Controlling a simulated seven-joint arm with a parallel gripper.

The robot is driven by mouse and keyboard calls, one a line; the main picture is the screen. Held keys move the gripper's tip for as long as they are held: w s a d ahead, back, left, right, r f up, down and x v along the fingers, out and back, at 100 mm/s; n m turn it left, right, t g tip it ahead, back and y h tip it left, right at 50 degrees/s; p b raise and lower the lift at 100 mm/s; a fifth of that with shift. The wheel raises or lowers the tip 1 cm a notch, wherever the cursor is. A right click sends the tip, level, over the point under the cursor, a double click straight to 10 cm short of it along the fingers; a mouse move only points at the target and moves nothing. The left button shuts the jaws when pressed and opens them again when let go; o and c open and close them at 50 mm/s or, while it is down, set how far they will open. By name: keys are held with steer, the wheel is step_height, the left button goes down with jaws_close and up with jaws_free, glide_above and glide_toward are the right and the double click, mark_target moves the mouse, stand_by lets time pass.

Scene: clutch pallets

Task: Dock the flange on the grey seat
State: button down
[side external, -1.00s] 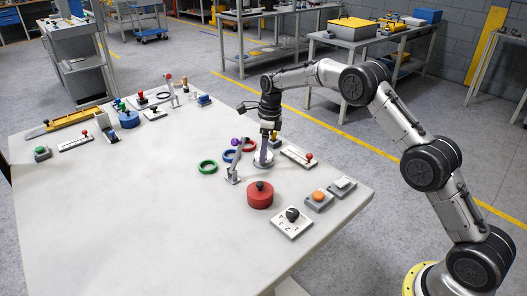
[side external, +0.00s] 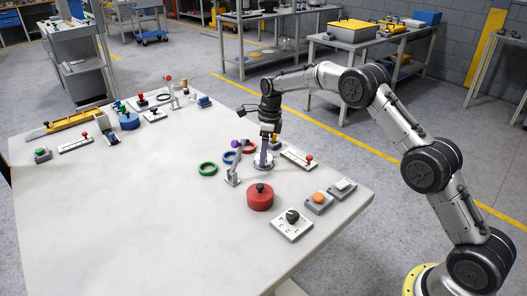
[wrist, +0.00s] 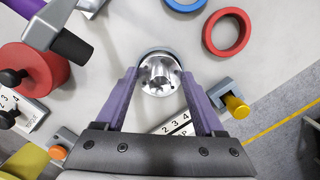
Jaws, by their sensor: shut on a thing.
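The flange (wrist: 160,76) is a shiny silver round part with a raised hub, between my fingertips in the wrist view. My gripper (wrist: 159,78) has two purple fingers and is shut on the flange. A blue-grey arc (wrist: 155,50) shows just past the flange's far edge; it looks like part of the grey seat, mostly hidden under the flange. In the side view my gripper (side external: 263,158) points down at a pale silver disc on the table. Whether the flange is fully seated cannot be told.
A lever (side external: 233,172) stands close left of my gripper. A green ring (side external: 208,169) and a red ring (wrist: 228,32) lie nearby. A red knobbed cylinder (side external: 260,197) is in front, a slider plate (side external: 299,157) to the right. The table's left front is clear.

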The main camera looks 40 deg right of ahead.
mark_target(268, 158)
steer(key=shift+f, duration=0.55)
steer(key=shift+c, duration=1.4)
jaws_free()
steer(key=shift+f, duration=0.15)
step_height(268, 158, up, 11)
steer(key=s, duration=0.1)
steer(key=shift+d, duration=0.45)
